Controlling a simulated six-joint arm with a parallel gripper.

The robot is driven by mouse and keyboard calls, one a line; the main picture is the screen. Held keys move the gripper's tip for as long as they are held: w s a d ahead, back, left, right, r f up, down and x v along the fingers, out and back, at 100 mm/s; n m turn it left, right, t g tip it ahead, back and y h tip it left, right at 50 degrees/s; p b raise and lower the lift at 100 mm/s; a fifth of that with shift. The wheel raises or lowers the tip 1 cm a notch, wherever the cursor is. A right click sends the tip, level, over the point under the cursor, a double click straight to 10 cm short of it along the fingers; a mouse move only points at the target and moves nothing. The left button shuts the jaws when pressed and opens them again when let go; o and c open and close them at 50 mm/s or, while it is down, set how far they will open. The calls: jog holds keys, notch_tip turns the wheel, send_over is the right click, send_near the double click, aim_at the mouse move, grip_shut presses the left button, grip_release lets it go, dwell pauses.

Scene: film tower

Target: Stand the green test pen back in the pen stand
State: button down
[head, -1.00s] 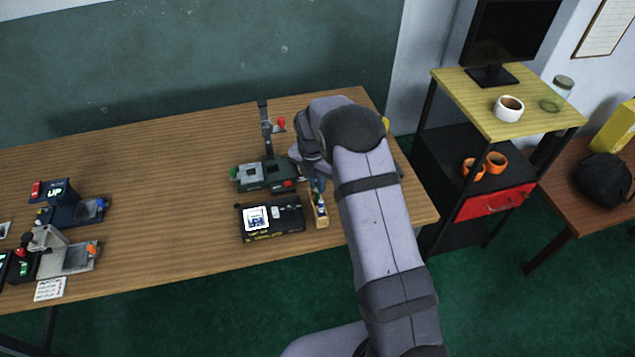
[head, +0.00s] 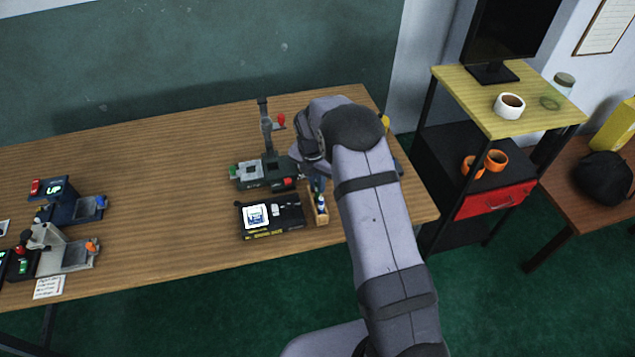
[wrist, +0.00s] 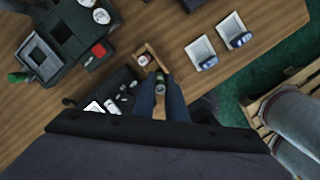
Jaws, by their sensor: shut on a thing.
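My gripper (head: 318,184) is over the right part of the table, shut on the green test pen (wrist: 161,86). In the wrist view the pen shows end-on between the two dark fingers, with a little green and a pale part. The small wooden pen stand (head: 323,217) is right below the fingers in the head view. It also shows in the wrist view (wrist: 141,52), just beyond the fingertips, with a whitish-red round end in one part. The fingers hide part of the stand. I cannot tell whether the pen's lower end is inside it.
A black tester with a lit screen (head: 256,216) lies left of the stand. Behind it stands a dark green device with a lever (head: 262,175). Two white trays with blue items (wrist: 202,52) are to the right in the wrist view. The table's front edge is close.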

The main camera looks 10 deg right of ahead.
jog(key=shift+f, duration=0.3)
jog(key=shift+f+b, duration=0.3)
jog(key=shift+f, duration=0.05)
jog(key=shift+f, duration=0.3)
jog(key=c, duration=1.2)
grip_release()
jog(key=shift+o, duration=0.2)
jog(key=shift+r, duration=0.1)
jog(key=shift+r+p, duration=2.6)
jog(key=shift+r, duration=0.85)
